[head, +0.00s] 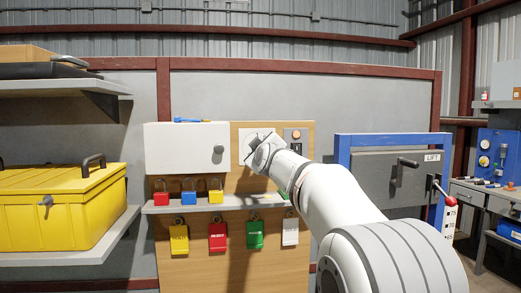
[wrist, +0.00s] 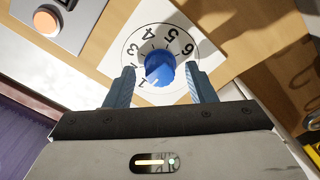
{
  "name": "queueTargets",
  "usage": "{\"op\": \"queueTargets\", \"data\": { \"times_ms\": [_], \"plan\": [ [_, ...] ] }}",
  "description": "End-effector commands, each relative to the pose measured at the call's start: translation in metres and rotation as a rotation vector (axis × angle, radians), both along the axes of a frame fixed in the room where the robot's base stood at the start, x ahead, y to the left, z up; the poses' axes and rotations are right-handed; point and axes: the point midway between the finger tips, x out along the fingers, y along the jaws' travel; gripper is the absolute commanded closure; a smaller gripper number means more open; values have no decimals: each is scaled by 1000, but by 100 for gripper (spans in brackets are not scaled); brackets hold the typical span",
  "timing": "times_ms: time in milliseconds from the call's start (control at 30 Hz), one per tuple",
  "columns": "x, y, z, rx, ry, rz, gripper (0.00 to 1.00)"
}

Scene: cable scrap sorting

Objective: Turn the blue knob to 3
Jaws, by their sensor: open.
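The blue knob (wrist: 160,70) sits in the middle of a white round dial (wrist: 181,37) with black numbers, seen upside down in the wrist view. The 3, 4, 5 and 6 run along the dial's far side, and a 1 is at lower left. A small pale mark shows at the knob's lower left edge near the 1; I cannot tell the setting surely. My gripper (wrist: 161,76) is open, one finger on each side of the knob with gaps between. In the head view my gripper (head: 258,146) is at the wooden panel and hides the knob.
A grey box with an orange button (wrist: 46,20) is beside the dial; it also shows in the head view (head: 296,135). A shelf (head: 180,207) with padlocks is below left, with several colored tags (head: 217,236) hanging under it. A blue-framed LIFT panel (head: 385,180) stands right.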

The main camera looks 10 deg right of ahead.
Motion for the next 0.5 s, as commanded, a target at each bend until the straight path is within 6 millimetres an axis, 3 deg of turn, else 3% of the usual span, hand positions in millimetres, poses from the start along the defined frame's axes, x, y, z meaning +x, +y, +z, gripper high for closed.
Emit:
{"op": "queueTargets", "data": {
  "times_ms": [67,500],
  "plan": [
    [0,0,0,0,0,0,50],
    [0,0,0,0,1,1,86]
  ]
}}
